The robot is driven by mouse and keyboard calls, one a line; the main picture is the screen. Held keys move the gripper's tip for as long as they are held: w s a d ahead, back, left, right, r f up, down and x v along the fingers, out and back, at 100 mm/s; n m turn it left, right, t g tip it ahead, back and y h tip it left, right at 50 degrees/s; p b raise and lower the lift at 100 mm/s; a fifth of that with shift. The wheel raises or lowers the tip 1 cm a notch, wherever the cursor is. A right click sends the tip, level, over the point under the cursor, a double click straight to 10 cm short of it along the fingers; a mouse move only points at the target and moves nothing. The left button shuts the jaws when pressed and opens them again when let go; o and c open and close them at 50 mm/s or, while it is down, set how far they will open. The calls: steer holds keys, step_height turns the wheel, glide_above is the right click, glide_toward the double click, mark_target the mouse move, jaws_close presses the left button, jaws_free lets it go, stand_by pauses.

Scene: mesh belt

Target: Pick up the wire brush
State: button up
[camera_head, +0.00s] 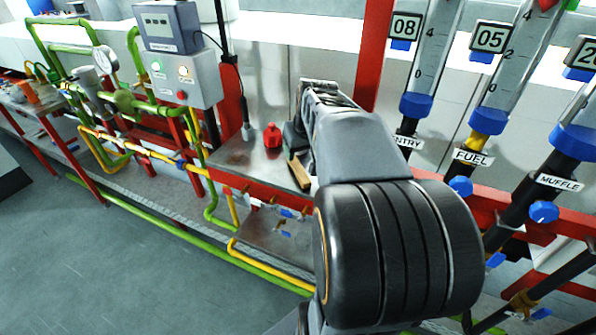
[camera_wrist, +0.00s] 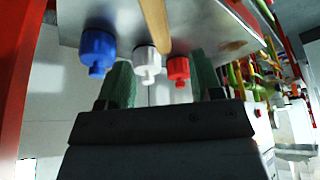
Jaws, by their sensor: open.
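The wire brush shows as a light wooden handle (camera_head: 299,173) on the metal shelf, just below my arm in the head view. In the wrist view the handle (camera_wrist: 154,22) comes in from the top edge, ahead of the gap between my fingers. Its bristles are not visible in either view. My gripper (camera_wrist: 162,62) is open, with two green fingers spread apart and nothing held between them. In the head view my arm hides most of the gripper.
A red bottle (camera_head: 272,135) stands on the shelf. Labelled tubes (camera_head: 492,85) stand at the right; a control box (camera_head: 183,78) is at the left.

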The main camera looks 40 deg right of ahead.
mark_target(298, 167)
steer(key=x, duration=0.4)
steer(key=shift+w+f, duration=0.15)
steer(key=shift+f, duration=0.2)
steer(key=x, duration=0.4)
steer(key=shift+w+d+f+p, duration=0.1)
steer(key=shift+d+f+p, duration=0.15)
steer(key=shift+d+p, duration=0.1)
steer(key=shift+w+f, duration=0.1)
steer(key=shift+f, duration=0.2)
steer(key=shift+f+b, duration=0.25)
steer(key=shift+b, duration=0.05)
steer(key=c, duration=1.1)
steer(key=shift+r, duration=0.1)
